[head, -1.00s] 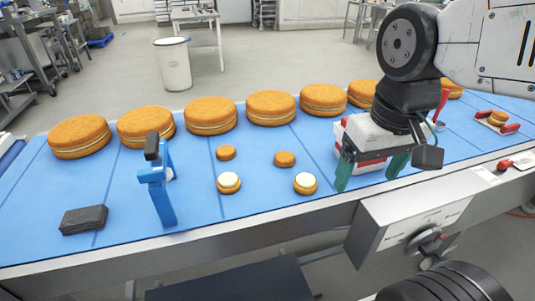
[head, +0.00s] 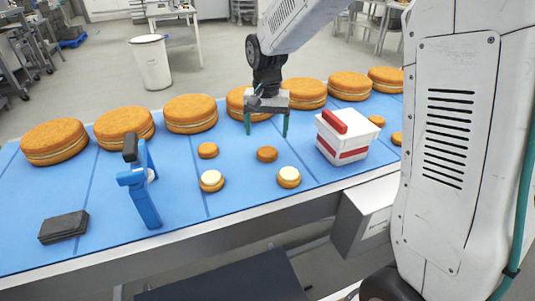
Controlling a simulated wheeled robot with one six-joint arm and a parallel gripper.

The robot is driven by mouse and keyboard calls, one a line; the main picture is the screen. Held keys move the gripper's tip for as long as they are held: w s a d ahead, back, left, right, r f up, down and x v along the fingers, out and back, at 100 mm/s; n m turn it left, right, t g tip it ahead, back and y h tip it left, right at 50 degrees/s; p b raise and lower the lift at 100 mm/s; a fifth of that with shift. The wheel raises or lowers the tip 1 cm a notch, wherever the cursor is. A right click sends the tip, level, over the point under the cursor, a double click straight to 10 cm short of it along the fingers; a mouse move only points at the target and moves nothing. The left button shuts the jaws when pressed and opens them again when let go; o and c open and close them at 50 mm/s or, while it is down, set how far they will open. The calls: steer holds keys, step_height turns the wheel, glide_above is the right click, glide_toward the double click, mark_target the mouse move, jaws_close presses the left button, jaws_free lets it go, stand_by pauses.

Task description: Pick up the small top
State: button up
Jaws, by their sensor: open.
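Two small orange-brown tops lie on the blue belt (head: 110,205). The left small top (head: 207,150) and the right small top (head: 267,154) sit in a row behind two small cream-topped bases, a left base (head: 211,181) and a right base (head: 289,177). My gripper (head: 266,131) is open and points down, with its two green fingers spread apart. In the picture it is just above and behind the right small top, with nothing between the fingers. Its exact height over the belt is hard to tell.
Several large filled rounds, one of them here (head: 191,113), line the back of the belt; one is partly behind my gripper. A white and red box (head: 342,138) stands to the right. A blue stand (head: 140,185) and a dark block (head: 63,224) are at the left.

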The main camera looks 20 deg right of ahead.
mark_target(268, 150)
step_height(268, 150, down, 7)
steer(key=shift+s+d+r, duration=0.1)
steer(key=shift+s, duration=0.05)
steer(key=c, duration=0.8)
